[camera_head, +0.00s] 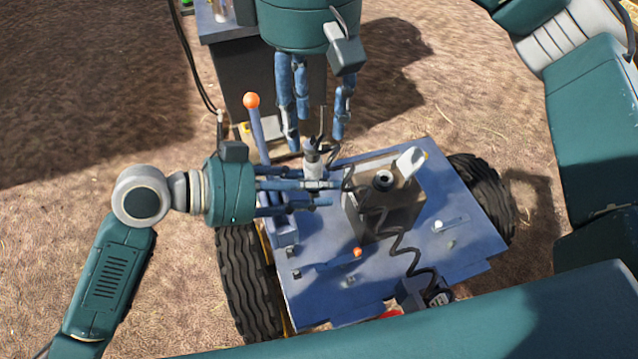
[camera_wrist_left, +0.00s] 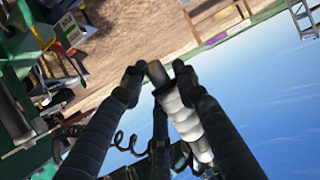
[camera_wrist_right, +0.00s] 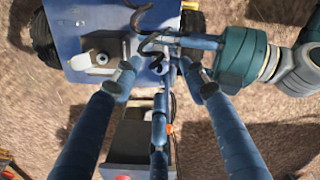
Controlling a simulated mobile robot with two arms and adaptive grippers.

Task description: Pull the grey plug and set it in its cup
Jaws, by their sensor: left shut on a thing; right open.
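A pale grey ribbed cylinder, which looks like the grey plug (camera_head: 313,158), stands upright at the back left of the blue deck. My left gripper (camera_head: 334,193) reaches in from the left and is shut on it. In the left wrist view the grey plug (camera_wrist_left: 182,118) shows between the fingers. My right gripper (camera_head: 315,142) is open and points down from above, its fingers on either side of the plug's top. A round dark-mouthed holder (camera_head: 383,180), possibly the cup, sits in a grey box to the right. Fingers partly hide the plug's lower end.
The blue deck (camera_head: 455,255) rides on black wheels. A black coiled cable (camera_head: 405,252) runs across it. An orange-knobbed lever (camera_head: 252,101) rises close to both grippers. A dark cabinet (camera_head: 240,75) stands behind. The deck's right part is mostly clear.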

